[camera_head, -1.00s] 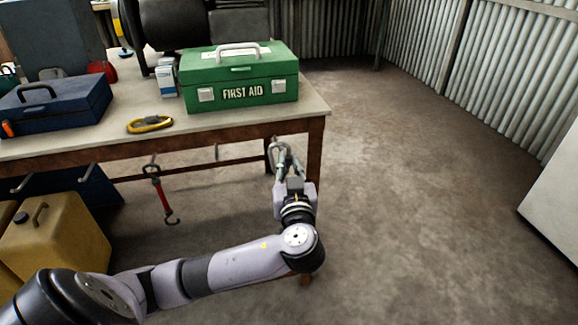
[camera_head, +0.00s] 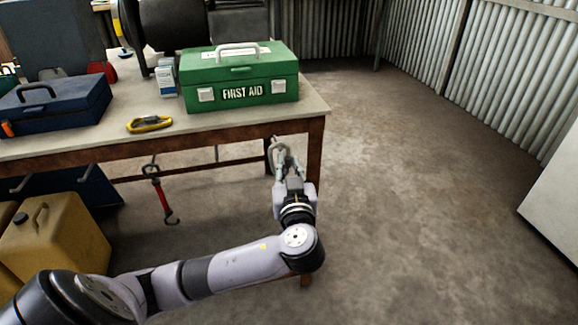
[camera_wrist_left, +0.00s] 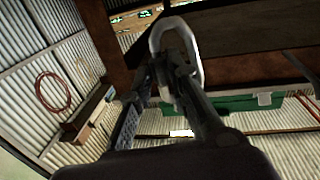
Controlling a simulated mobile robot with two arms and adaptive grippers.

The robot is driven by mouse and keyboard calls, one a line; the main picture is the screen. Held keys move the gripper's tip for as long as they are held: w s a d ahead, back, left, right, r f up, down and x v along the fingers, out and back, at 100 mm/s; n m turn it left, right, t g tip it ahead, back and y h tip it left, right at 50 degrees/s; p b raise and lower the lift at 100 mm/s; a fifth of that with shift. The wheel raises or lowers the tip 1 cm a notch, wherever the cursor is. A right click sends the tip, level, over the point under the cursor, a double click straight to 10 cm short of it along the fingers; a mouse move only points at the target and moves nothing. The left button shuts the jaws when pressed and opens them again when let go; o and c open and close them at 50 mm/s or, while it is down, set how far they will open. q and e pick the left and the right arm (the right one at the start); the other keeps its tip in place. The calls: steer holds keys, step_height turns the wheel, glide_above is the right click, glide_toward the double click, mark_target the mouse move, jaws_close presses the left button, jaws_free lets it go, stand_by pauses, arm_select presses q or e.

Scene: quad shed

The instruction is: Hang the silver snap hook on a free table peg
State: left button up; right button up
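The silver snap hook (camera_head: 271,147) is an elongated metal loop held upright at the tip of my left gripper (camera_head: 287,168), beside the table's front right leg and just below its front edge. In the left wrist view the hook (camera_wrist_left: 156,38) rises as a pale loop from between the fingers of the left gripper (camera_wrist_left: 172,75), which look shut on it. Pegs stick out below the front edge of the table (camera_head: 235,124). One peg (camera_head: 20,185) at the left looks bare. Another carries a red strap with hooks (camera_head: 161,195). Whether the silver hook touches any peg is unclear. My right gripper is out of view.
A green first aid box (camera_head: 240,78), a yellow carabiner (camera_head: 149,124) and a blue toolbox (camera_head: 60,105) are on the table. A yellow jerry can (camera_head: 55,245) stands at the lower left.

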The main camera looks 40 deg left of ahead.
arm_select(q)
steer(key=o, duration=0.4)
steer(key=shift+o, duration=0.2)
